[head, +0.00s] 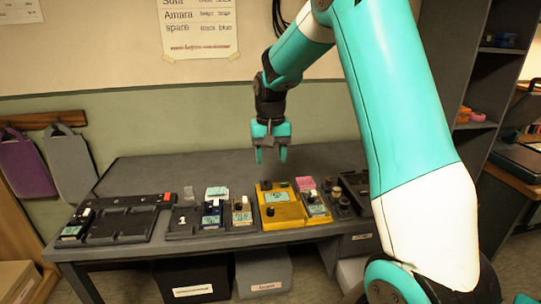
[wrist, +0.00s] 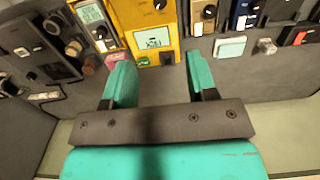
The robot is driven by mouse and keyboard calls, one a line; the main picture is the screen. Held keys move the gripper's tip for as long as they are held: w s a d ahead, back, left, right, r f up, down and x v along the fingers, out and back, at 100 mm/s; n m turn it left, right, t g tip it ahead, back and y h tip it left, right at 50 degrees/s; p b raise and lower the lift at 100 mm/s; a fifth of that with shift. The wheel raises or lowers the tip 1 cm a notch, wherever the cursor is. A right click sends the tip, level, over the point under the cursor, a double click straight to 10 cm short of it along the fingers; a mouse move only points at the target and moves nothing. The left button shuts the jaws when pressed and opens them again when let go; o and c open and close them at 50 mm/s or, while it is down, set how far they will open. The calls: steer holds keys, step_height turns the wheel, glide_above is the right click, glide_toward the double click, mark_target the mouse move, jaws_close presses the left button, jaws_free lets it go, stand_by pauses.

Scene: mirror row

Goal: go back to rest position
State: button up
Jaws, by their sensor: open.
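My gripper (head: 270,152) hangs above the dark table (head: 190,165), pointing down, with its teal fingers apart and nothing between them. In the wrist view my gripper (wrist: 158,85) also shows open and empty, with bare table between its fingers. In the head view it is above and behind the yellow pedal (head: 283,215) and touches nothing. My teal and white arm fills the right of the head view and hides part of the table's right end.
Dark pedal boards (head: 118,226) with several small pedals line the table's front. A blue pedal (head: 211,215) stands left of the yellow one. A pink block (head: 305,183) lies behind it. Bins (head: 264,272) sit under the table. Shelves (head: 478,110) stand right. The table's back strip is mostly clear.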

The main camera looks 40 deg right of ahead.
stand_by(0.3)
steer(key=s+a+r+n, duration=0.2)
steer(key=a, duration=0.3)
steer(key=s+a+r+n, duration=0.2)
steer(key=a, duration=0.3)
steer(key=s+a+r+n+y, duration=0.1)
steer(key=s+a+n, duration=0.3)
steer(key=s+a, duration=0.5)
steer(key=s+a+r+n+y, duration=0.1)
steer(key=s+a+n+y, duration=0.2)
steer(key=s+a, duration=0.6)
steer(key=s+n, duration=0.2)
steer(key=s, duration=0.1)
steer(key=shift+s+r+n, duration=0.3)
steer(key=shift+s, duration=0.1)
